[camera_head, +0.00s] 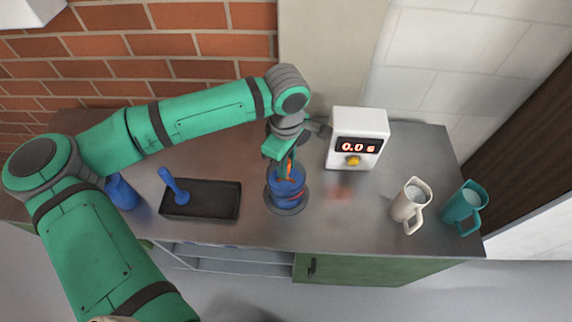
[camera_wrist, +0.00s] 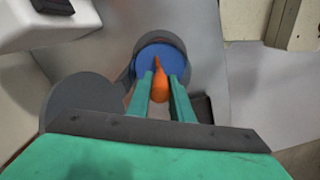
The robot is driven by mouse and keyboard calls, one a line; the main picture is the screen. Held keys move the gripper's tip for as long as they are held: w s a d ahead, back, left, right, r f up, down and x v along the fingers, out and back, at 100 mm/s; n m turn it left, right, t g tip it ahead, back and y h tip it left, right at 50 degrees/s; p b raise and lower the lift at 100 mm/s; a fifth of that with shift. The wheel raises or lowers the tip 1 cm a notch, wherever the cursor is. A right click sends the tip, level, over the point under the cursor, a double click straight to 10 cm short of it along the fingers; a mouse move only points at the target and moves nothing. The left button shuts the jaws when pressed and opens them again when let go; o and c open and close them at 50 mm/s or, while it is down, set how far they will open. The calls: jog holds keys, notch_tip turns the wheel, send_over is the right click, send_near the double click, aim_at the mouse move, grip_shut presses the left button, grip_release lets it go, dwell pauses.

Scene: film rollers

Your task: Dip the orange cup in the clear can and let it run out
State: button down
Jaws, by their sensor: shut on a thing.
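The clear can (camera_head: 284,200) stands on the counter below my gripper, with blue liquid in it. My gripper (camera_head: 283,158) is above the can, pointing down. In the wrist view, my gripper (camera_wrist: 163,84) is shut on the orange cup's narrow upper part (camera_wrist: 160,88), between the two green fingers. The orange cup also shows in the head view (camera_head: 290,167), reaching down into the can's mouth. The blue liquid (camera_wrist: 155,52) shows as a round surface beyond the fingertips. The cup's lower part is hidden, so I cannot tell how deep it sits.
A white timer (camera_head: 358,128) reads 0.0 behind and right of the can. A black tray (camera_head: 219,200) with a blue roller (camera_head: 177,190) lies left, near a blue jug (camera_head: 121,194). A cream jug (camera_head: 405,207) and teal jug (camera_head: 461,211) stand right.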

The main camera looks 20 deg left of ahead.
jog(key=shift+r, duration=4.1)
dwell(3.9)
